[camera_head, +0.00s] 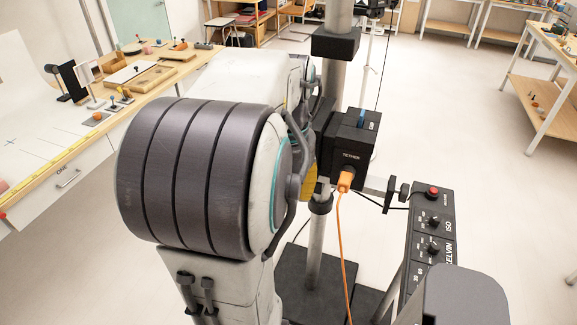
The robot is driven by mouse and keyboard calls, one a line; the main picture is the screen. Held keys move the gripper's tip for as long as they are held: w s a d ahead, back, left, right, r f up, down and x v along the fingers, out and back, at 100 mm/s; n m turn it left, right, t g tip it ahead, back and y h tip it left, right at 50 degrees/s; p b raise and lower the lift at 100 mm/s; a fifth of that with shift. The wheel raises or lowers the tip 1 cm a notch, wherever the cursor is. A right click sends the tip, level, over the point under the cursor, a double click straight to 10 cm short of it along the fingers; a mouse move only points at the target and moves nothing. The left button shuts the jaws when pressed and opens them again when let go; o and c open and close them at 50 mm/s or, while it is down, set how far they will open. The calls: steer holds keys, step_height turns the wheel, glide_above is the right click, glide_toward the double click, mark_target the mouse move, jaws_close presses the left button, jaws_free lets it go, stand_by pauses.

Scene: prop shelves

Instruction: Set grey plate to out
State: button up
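I cannot single out the grey plate with certainty. A black box marked TETHER (352,148) is mounted on an upright metal pole (333,75), with a blue piece on top and an orange plug (345,180) in its front. A short rod with small dark end pieces (391,192) stands to its lower right. A tilted black control panel (432,225) carries a red button and knobs marked ISO and KELVIN. My large grey arm fills the middle left and hides part of the pole's left side. My gripper is not visible.
A wooden-topped workbench (60,165) with several small props runs along the left. Another bench (545,85) stands at the right. The floor (460,120) between is clear.

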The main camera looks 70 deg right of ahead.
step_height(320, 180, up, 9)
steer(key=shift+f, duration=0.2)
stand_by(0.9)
